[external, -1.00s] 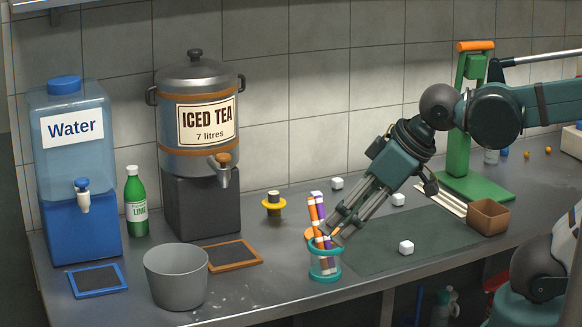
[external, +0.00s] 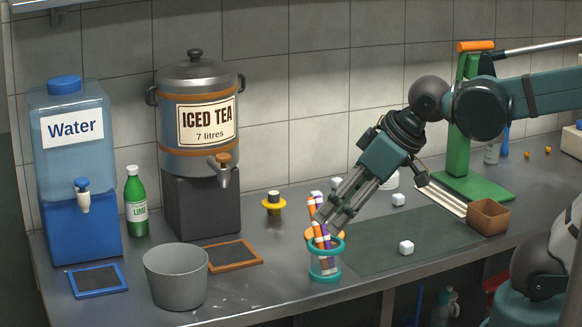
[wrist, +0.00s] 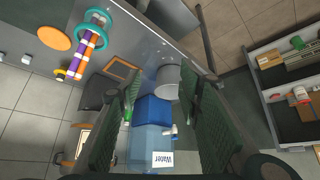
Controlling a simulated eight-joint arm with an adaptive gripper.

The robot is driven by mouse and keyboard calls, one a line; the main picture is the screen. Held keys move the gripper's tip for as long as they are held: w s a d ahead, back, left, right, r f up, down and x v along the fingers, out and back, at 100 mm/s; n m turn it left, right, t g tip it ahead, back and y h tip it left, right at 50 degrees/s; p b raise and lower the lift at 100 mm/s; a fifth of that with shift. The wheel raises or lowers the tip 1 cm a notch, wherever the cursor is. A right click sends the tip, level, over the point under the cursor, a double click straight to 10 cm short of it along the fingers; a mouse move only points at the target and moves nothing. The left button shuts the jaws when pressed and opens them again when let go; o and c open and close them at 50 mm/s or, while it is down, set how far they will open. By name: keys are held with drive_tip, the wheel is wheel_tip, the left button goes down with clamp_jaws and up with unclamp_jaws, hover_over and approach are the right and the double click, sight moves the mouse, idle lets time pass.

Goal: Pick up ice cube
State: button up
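Several white ice cubes lie on the counter. One ice cube (external: 406,247) sits on the dark green mat, another (external: 398,199) lies farther back, and a third (external: 337,183) is at the back, close behind my gripper's fingers in the external view. A small white cube (wrist: 26,60) also shows at the left of the wrist view. My gripper (external: 325,222) points down and left, with its fingertips by the striped straws. In the wrist view my gripper (wrist: 160,88) has its fingers apart and nothing between them. No cube is held.
Striped straws (wrist: 84,55) stand in a teal ring holder (external: 326,274) beside the fingertips. A grey bucket (external: 176,278), tea dispenser (external: 199,100), water dispenser (external: 80,225) and lime bottle (external: 136,205) stand left. A brown box (external: 488,217) and green press (external: 460,140) stand right.

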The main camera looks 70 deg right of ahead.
drive_tip(key=w+d+m+g+h+p, duration=0.1)
drive_tip(key=w+d, duration=0.2)
drive_tip(key=d, duration=0.5)
drive_tip(key=w+d+m+p, duration=0.1)
drive_tip(key=w+d, duration=0.3)
drive_tip(key=d, duration=0.3)
drive_tip(key=m+g+h+p, duration=0.2)
drive_tip(key=m+g+p, duration=0.1)
drive_tip(key=m+p, duration=0.25)
approach(399, 195)
drive_tip(key=f, duration=0.1)
drive_tip(key=shift+s+d+b, duration=0.2)
drive_tip(key=shift+b, duration=0.25)
drive_tip(key=shift+f, duration=0.1)
drive_tip(key=shift+x, duration=1.2)
drive_tip(key=shift+w+f, duration=0.1)
drive_tip(key=shift+w+b+x, duration=0.15)
drive_tip(key=shift+b+x, duration=0.25)
drive_tip(key=shift+x, duration=0.85)
drive_tip(key=shift+w+b+x, duration=0.15)
drive_tip(key=shift+b+x, duration=0.2)
drive_tip(key=shift+x, duration=0.9)
